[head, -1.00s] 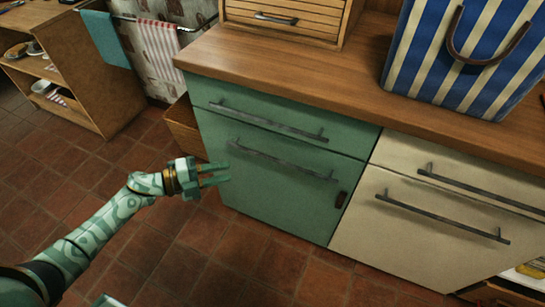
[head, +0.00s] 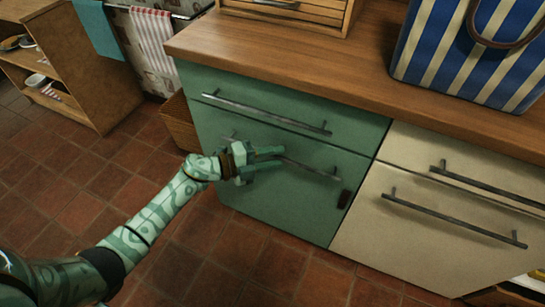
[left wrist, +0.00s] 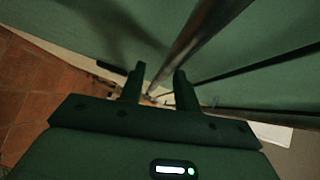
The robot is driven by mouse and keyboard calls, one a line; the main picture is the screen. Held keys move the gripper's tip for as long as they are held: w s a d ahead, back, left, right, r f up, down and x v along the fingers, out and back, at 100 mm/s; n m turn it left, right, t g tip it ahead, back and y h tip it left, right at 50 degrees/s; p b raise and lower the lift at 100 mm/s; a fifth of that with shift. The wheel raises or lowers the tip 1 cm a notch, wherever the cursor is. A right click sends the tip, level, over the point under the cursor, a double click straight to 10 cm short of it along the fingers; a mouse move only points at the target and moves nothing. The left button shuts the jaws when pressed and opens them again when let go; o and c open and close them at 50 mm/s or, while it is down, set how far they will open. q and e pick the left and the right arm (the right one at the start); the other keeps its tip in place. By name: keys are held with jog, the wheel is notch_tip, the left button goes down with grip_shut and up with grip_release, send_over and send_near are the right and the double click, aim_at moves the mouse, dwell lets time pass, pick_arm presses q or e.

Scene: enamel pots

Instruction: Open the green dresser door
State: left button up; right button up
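The green dresser door (head: 290,205) is the lower front panel of the green cabinet and looks closed. Its long grey bar handle (head: 314,169) runs along the upper part and also crosses the left wrist view (left wrist: 205,38). My left gripper (head: 282,157) is at the handle, hiding part of its left half. In the left wrist view its two fingers (left wrist: 160,84) are apart, with the bar running toward the gap between them. I cannot tell whether they touch it. My right gripper is out of view.
A green drawer (head: 275,108) with its own bar handle is above the door, under the wooden countertop (head: 330,75). Cream fronts (head: 440,215) adjoin on the right. A striped bag (head: 470,50) stands on the counter. Tiled floor (head: 200,265) in front is clear.

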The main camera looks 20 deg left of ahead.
pick_arm(q)
grip_shut()
jog(key=shift+s, duration=0.15)
